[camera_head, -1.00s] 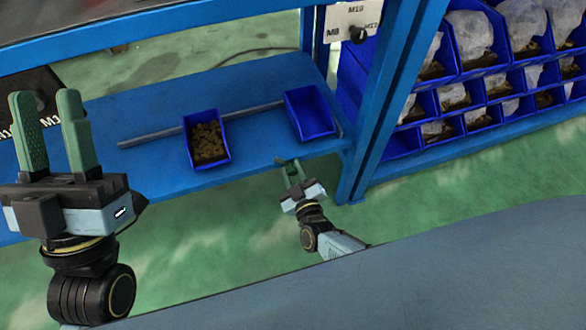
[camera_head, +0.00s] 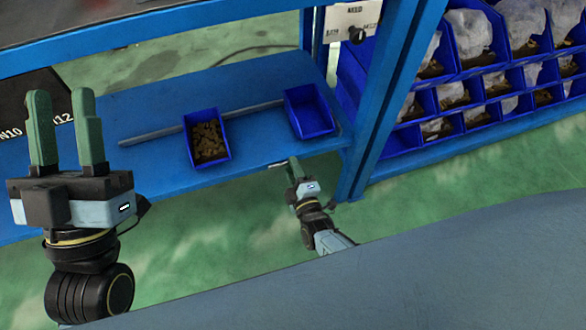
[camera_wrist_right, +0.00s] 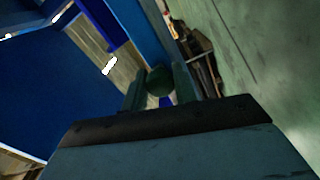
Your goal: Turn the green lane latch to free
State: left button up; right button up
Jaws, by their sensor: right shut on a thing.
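In the right wrist view, a dark green rounded knob (camera_wrist_right: 159,81) sits between the two fingers of my right gripper (camera_wrist_right: 158,92), which is shut on it. I take it to be the green lane latch; its pointing direction is not readable. In the head view my right gripper (camera_head: 294,170) is small, at the front edge of the blue shelf (camera_head: 250,165), and the knob is not clear there. My left gripper (camera_head: 64,105) is open and empty, with its fingers pointing up, in front of the shelf's left part.
On the shelf stand a blue bin with brown pieces (camera_head: 208,140) and an emptier-looking blue bin (camera_head: 310,112), with a grey rail (camera_head: 160,133). Filled bins (camera_head: 470,40) stand at right.

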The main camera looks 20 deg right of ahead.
jog(key=shift+n, duration=0.5)
jog(key=o, duration=1)
pick_arm(q)
jog(key=w+f+g+y+p, duration=0.2)
jog(key=w+f+g+p, duration=0.1)
jog(key=f+g, duration=0.5)
jog(key=shift+w+a+f+y+p, duration=0.15)
jog(key=shift+w+f+y+p, duration=0.15)
jog(key=shift+f+p, duration=0.3)
pick_arm(e)
jog(key=shift+s+d, duration=0.15)
jog(key=shift+s, duration=3.2)
jog(key=shift+s+d, duration=0.15)
jog(key=shift+s, duration=3.2)
